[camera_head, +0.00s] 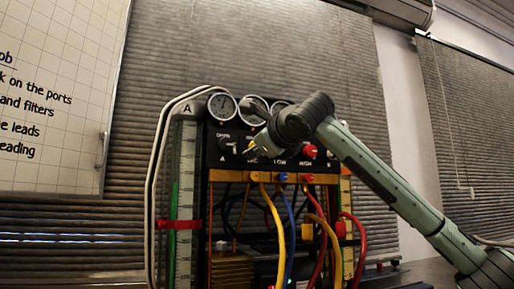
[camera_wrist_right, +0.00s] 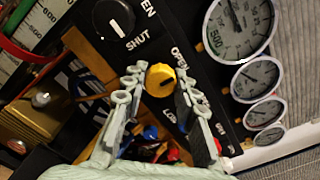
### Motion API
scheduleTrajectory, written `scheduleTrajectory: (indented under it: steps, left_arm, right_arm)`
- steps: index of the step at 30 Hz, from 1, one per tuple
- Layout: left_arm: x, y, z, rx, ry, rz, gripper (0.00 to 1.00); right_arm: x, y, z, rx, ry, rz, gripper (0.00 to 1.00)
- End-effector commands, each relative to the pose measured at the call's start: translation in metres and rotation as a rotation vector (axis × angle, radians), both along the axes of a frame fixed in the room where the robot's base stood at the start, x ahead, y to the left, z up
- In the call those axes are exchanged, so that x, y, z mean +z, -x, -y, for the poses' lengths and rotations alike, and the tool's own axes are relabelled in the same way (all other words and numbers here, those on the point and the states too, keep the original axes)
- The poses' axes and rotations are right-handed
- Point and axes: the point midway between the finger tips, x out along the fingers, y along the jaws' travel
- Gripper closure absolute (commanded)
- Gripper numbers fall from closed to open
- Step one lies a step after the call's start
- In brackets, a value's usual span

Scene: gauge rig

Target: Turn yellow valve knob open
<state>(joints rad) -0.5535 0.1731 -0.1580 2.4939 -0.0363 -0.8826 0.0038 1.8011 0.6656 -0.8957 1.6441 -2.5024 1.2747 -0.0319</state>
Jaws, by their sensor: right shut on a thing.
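The yellow valve knob (camera_wrist_right: 160,80) is on the black panel in the right wrist view, beside the word OPEN. A dark pointer mark shows on its face. The two fingers of my right gripper (camera_wrist_right: 157,90) are on either side of the knob, shut on it. In the head view my right gripper (camera_head: 253,152) reaches the panel from the right, and its wrist and fingers hide most of the yellow knob. My left gripper is in neither view.
A black knob (camera_wrist_right: 113,18) is beside the yellow one, and a red knob (camera_head: 310,151) is further right. Round gauges (camera_head: 222,106) line the top of the panel. Yellow (camera_head: 279,240), blue and red hoses hang below. A whiteboard (camera_head: 60,90) is at the left.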

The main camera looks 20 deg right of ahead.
Motion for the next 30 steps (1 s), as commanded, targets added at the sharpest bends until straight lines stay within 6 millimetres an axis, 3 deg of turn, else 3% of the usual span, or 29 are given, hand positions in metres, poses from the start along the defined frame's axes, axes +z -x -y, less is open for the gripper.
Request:
scheduleTrajectory:
  steps: [16,17,21,30]
  left_arm:
    - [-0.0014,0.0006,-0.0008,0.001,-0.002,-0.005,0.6]
    - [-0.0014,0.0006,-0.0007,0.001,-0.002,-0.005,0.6]
    - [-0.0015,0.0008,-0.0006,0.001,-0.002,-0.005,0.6]
    - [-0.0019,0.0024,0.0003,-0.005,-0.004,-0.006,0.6]
  right_arm:
    - [-0.0013,-0.0001,-0.0008,0.001,0.026,-0.001,1.0]
    - [-0.0013,-0.0001,-0.0009,0.001,0.026,-0.002,0.7]
    - [-0.0009,0.0,-0.0006,0.001,0.026,-0.001,0.52]
    - [-0.0001,0.0005,-0.0003,0.0,0.024,0.001,0.5]
